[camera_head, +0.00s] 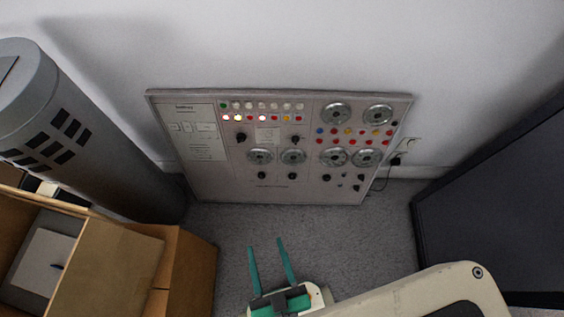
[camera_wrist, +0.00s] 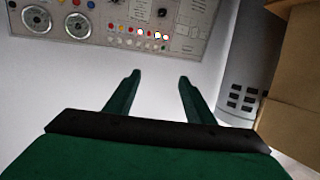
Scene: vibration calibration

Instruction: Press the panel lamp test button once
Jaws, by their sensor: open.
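A grey control panel (camera_head: 230,180) leans against the white wall in the head view. It carries rows of small coloured buttons and lamps (camera_head: 262,118), several round dials (camera_head: 335,113) and black knobs. Some lamps at the left of the lower row glow. The labels are too small to read, so I cannot tell which button is the lamp test. My gripper (camera_head: 267,243) has green fingers, open and empty, in front of the panel and apart from it. In the wrist view the panel (camera_wrist: 200,45) appears upside down beyond my open fingers (camera_wrist: 157,78).
A grey cylinder (camera_head: 85,140) with dark slots stands left of the panel. Open cardboard boxes (camera_head: 185,265) are at the lower left. A dark cabinet (camera_head: 500,200) stands at the right. A wall socket with a plug (camera_head: 398,158) is beside the panel. Grey carpet (camera_head: 340,235) before the panel is clear.

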